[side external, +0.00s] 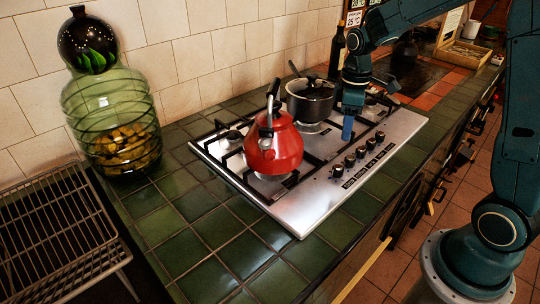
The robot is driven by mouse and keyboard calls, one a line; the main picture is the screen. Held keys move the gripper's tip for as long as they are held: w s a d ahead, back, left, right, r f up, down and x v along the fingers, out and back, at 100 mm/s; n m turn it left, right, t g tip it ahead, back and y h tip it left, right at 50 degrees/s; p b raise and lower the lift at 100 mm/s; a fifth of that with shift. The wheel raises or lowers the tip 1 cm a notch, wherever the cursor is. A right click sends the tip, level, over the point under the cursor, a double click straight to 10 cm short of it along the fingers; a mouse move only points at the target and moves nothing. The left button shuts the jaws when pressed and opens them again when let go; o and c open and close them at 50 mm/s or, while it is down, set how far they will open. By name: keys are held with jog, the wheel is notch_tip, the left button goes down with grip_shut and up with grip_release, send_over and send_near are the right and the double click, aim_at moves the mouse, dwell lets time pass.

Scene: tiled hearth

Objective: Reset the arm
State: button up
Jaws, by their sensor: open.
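My gripper (349,122) hangs down over the right part of the gas hob (329,196), just right of the dark pot. It is open, and I see nothing held in it. My teal arm reaches in from the right side of the view. A gap to the stove top cannot be judged exactly from this angle.
A red kettle (273,149) stands on the hob's front-left burner. A dark pot (309,101) with a utensil stands behind it. A large green glass jar (112,125) and a wire rack (57,232) are at left. A dark bottle (338,50) stands by the wall. Green tiles (213,255) in front are clear.

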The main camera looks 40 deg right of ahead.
jog(key=s+a+r+m+t, duration=0.2)
jog(key=s+a+r, duration=0.3)
jog(key=s, duration=0.4)
jog(key=s+a+r+m+t, duration=0.3)
jog(key=s+r, duration=0.4)
jog(key=s, duration=0.3)
jog(key=shift+a+r+m+t, duration=0.15)
jog(key=shift+a+m+t, duration=0.15)
jog(key=shift+a+m, duration=0.45)
jog(key=shift+a, duration=0.15)
dwell(0.5)
grip_shut()
dwell(1.6)
